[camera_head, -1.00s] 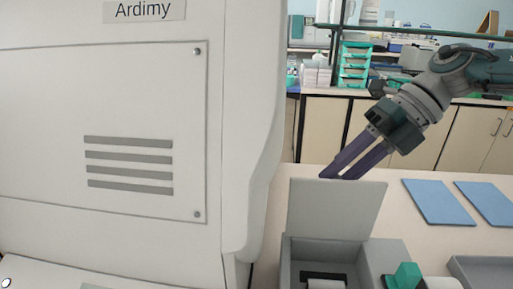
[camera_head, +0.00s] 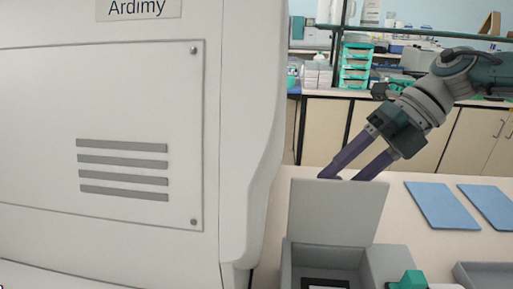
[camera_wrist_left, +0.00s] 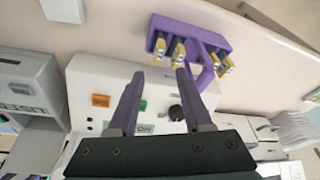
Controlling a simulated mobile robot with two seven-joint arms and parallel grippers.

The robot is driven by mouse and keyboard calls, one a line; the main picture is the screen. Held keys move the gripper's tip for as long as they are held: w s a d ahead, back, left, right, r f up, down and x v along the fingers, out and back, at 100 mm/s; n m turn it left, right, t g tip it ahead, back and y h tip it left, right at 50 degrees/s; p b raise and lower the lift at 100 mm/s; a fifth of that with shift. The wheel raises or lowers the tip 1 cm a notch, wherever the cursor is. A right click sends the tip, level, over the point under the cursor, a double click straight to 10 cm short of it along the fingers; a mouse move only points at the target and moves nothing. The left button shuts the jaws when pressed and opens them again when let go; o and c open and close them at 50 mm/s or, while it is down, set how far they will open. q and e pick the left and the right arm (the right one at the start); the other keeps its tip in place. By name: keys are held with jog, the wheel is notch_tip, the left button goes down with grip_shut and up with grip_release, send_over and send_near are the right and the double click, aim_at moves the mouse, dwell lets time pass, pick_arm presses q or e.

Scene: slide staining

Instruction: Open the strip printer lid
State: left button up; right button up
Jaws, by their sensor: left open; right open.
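The strip printer (camera_head: 310,257) is a grey box at the bottom of the head view, cut off by the lower edge. Its flat grey lid (camera_head: 338,212) stands raised, nearly upright, at the back of the box, and a dark opening shows in front of it. My right gripper (camera_head: 340,178) is open just behind the lid's top edge, with its purple fingers pointing down-left. The lid hides the fingertips' ends, so I cannot tell whether they touch it. My left gripper (camera_wrist_left: 156,80) shows only in the left wrist view, open, with nothing between its fingers.
A large white machine (camera_head: 140,90) labelled Ardimy fills the left of the head view. Blue mats (camera_head: 442,206) lie right of the printer, and a teal part (camera_head: 412,280) is near its front. The left wrist view shows a purple rack (camera_wrist_left: 190,38) and a white device with buttons (camera_wrist_left: 85,80).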

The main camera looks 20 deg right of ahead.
jog(key=shift+r, duration=0.15)
pick_arm(q)
jog(key=shift+a+r, duration=0.1)
jog(key=shift+r, duration=0.05)
jog(key=shift+r+p, duration=0.75)
jog(key=shift+p, duration=0.2)
pick_arm(e)
jog(key=v, duration=1)
